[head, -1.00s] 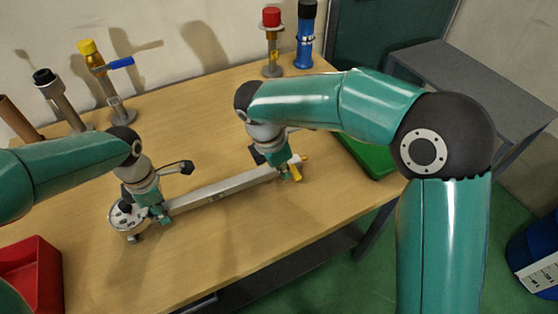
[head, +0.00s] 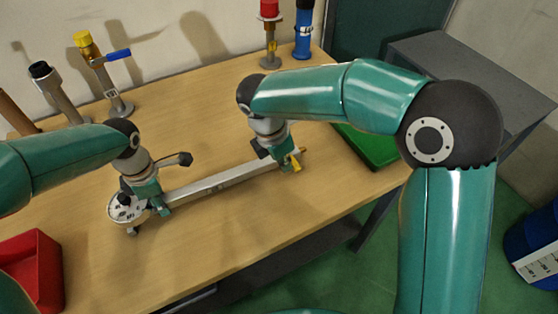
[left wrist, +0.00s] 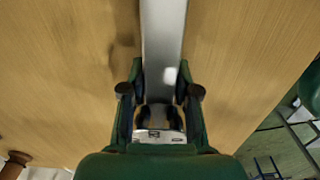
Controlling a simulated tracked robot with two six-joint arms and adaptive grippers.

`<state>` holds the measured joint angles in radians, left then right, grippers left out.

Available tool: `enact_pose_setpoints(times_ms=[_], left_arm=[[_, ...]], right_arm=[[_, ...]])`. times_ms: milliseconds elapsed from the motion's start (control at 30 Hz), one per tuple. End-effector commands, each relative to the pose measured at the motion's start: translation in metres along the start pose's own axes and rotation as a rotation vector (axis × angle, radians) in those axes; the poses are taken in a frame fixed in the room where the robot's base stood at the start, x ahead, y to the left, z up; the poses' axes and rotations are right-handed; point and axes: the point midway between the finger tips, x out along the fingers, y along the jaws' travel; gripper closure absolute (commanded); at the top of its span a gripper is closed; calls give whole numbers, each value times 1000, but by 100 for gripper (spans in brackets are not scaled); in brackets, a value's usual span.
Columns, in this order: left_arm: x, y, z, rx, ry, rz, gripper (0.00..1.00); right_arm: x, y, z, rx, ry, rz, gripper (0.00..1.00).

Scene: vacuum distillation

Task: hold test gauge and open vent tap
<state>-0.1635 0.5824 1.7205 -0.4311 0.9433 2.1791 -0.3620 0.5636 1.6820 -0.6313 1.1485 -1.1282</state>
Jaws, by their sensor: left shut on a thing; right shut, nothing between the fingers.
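The test gauge has a round white dial (head: 124,209) at the left end of a long straight silver bar (head: 222,181) on the wooden table. My left gripper (head: 160,207) is shut on the bar just right of the dial; in the left wrist view the bar (left wrist: 161,55) runs between its fingers (left wrist: 160,112). The yellow vent tap (head: 297,160) is at the bar's right end. My right gripper (head: 284,164) is shut and empty right beside the tap. Its fingers partly hide the tap's base, and I cannot tell whether they touch it.
A red bin (head: 36,268) is at the front left, and a green tray (head: 372,146) at the right edge. Valve fittings with yellow (head: 83,38), black (head: 40,70) and red (head: 269,9) caps and a blue fitting (head: 303,32) stand along the back. The table front is clear.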

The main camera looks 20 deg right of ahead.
Motion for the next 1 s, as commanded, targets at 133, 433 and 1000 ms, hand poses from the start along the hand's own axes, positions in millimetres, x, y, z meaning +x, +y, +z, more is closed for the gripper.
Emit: enact_pose_setpoints(times_ms=[133, 433, 1000], left_arm=[[0, 0, 0, 0, 0, 1, 100], [0, 0, 0, 0, 0, 1, 100], [0, 0, 0, 0, 0, 1, 100]], right_arm=[[0, -1, 3, -30, -1, 7, 100], [3, -6, 13, -190, -1, 47, 100], [11, -6, 45, -710, 0, 178, 100]])
